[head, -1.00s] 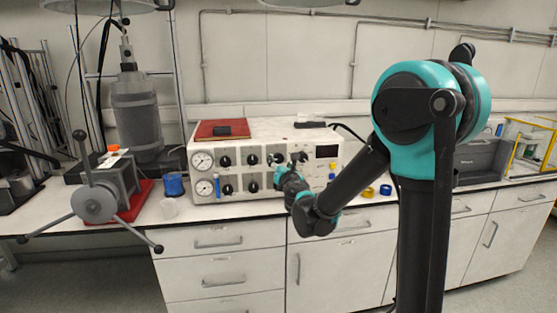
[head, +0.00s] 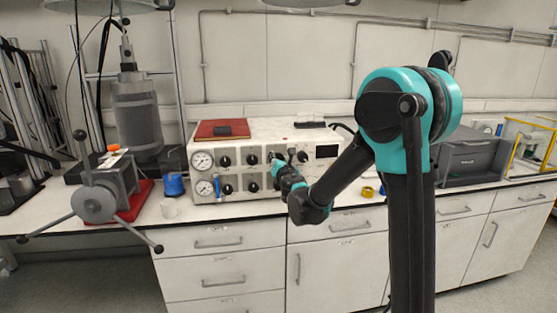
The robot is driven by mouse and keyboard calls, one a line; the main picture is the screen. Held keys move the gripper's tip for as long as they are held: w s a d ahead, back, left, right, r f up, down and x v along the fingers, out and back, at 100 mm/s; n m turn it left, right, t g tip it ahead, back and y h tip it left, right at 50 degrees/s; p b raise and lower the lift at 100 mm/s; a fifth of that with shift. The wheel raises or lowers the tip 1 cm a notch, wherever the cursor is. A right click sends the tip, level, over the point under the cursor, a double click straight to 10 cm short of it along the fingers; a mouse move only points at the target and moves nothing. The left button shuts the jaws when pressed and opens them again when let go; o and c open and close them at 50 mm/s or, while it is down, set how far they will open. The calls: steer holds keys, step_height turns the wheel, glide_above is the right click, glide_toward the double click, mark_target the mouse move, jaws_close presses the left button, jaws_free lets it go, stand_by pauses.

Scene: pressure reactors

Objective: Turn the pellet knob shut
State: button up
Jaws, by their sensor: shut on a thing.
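The white control box (head: 235,143) stands on the bench with two rows of black knobs and two round gauges on its front. No label is readable, so I cannot tell which knob is the pellet knob. My gripper (head: 279,165) is at the box front, around the third knob column. It is shut on a knob there, but the gripper hides the contact and the knob's angle. A black knob (head: 302,157) shows just right of the gripper, and another knob (head: 252,160) shows to its left.
A red book (head: 221,130) lies on the box. A yellow ring (head: 367,191) lies right of the box. Drawers (head: 219,261) are below.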

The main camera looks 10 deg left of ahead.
steer(key=shift+c, duration=1.4)
steer(key=m, duration=0.8)
steer(key=shift+m, duration=0.3)
steer(key=m, duration=0.9)
steer(key=shift+m, duration=0.3)
steer(key=o, duration=1.2)
steer(key=shift+c, duration=0.2)
